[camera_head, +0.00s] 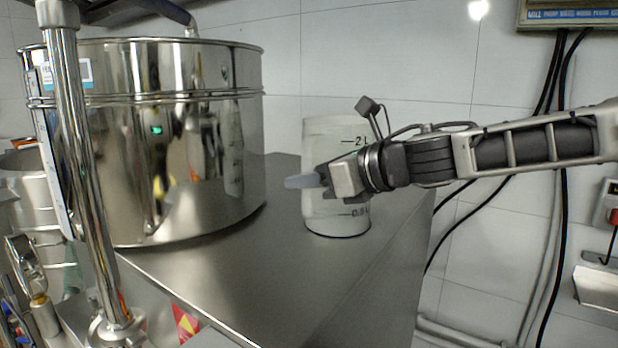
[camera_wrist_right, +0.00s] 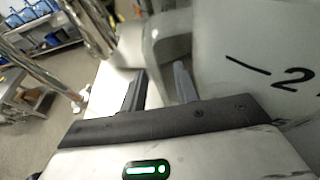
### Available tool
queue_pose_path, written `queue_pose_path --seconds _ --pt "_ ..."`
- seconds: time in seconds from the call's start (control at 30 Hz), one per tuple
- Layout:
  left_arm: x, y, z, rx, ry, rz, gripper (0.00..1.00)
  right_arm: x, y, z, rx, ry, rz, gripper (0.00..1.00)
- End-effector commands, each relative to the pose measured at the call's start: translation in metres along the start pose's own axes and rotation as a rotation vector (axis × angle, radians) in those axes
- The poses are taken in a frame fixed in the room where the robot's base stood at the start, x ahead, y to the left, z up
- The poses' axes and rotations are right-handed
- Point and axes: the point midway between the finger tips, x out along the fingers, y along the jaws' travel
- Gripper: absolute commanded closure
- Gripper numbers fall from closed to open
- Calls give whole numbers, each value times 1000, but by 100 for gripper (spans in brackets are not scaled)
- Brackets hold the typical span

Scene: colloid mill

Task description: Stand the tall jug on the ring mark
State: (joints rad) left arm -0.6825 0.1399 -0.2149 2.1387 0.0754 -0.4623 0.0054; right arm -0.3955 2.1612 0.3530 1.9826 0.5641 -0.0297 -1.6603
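The tall jug (camera_head: 336,140) is pale and translucent with dark volume marks. It stands upright on the steel table (camera_head: 270,290), right of the large steel drum. My right gripper (camera_head: 303,182) crosses in front of the jug's middle in the head view, fingers pointing left. In the right wrist view, its two fingers (camera_wrist_right: 160,88) are apart. The jug's marked wall (camera_wrist_right: 250,40) is close on their right, and a pale curved part, perhaps its handle (camera_wrist_right: 152,38), is just beyond the fingertips. I cannot tell whether they touch it. No ring mark is visible. My left gripper is not in view.
A shiny steel drum (camera_head: 180,150) fills the table's left side, with a steel post (camera_head: 80,160) before it. Bare tabletop lies in front of the jug. The table's right edge is close to the jug. Black cables (camera_head: 555,80) hang on the tiled wall.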

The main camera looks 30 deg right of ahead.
Motion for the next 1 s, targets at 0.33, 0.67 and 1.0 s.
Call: queue_pose_path --seconds 0.33,0.67,1.0 --pt "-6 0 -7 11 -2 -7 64 -16 0 8 -3 -4 -1 69" --pt "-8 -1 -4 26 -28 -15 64 -66 1 8 -1 -5 0 69" --pt "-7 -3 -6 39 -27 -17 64 -108 0 6 -5 -2 0 69"
